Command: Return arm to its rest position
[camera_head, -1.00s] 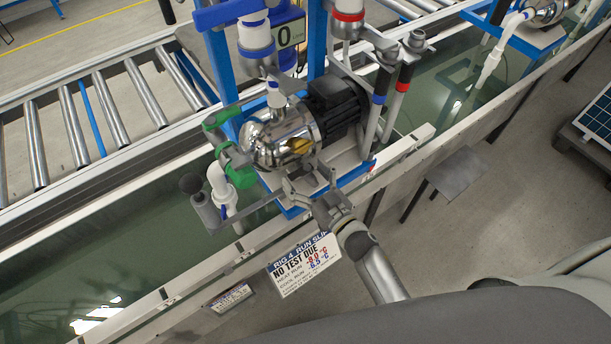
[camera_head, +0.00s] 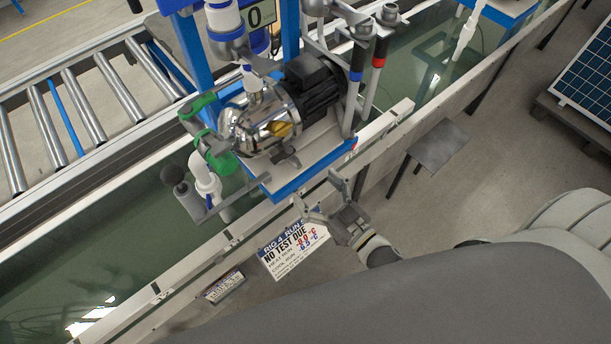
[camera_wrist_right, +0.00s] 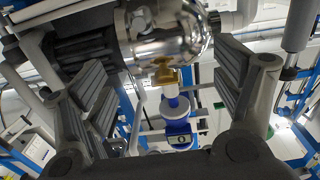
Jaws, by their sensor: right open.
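My right gripper (camera_head: 322,194) is open and empty in the head view. It is in front of the blue pump stand (camera_head: 315,166), just above and right of the white sign. In the right wrist view its two fingers (camera_wrist_right: 168,95) are spread wide, with nothing between them but the background. The shiny steel pump (camera_head: 262,122) with its black motor (camera_head: 310,85) and brass fitting (camera_head: 283,130) is beyond the gripper, apart from it. The pump also shows at the top of the wrist view (camera_wrist_right: 165,38). My left gripper is not in view.
A white sign (camera_head: 292,250) reading "NO TEST DUE" hangs near the tank's front rail (camera_head: 235,240). Green-handled valves (camera_head: 200,105) and white pipes are left of the pump. A small grey platform (camera_head: 438,146) stands to the right. A roller conveyor (camera_head: 90,100) runs behind. Open floor lies at right.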

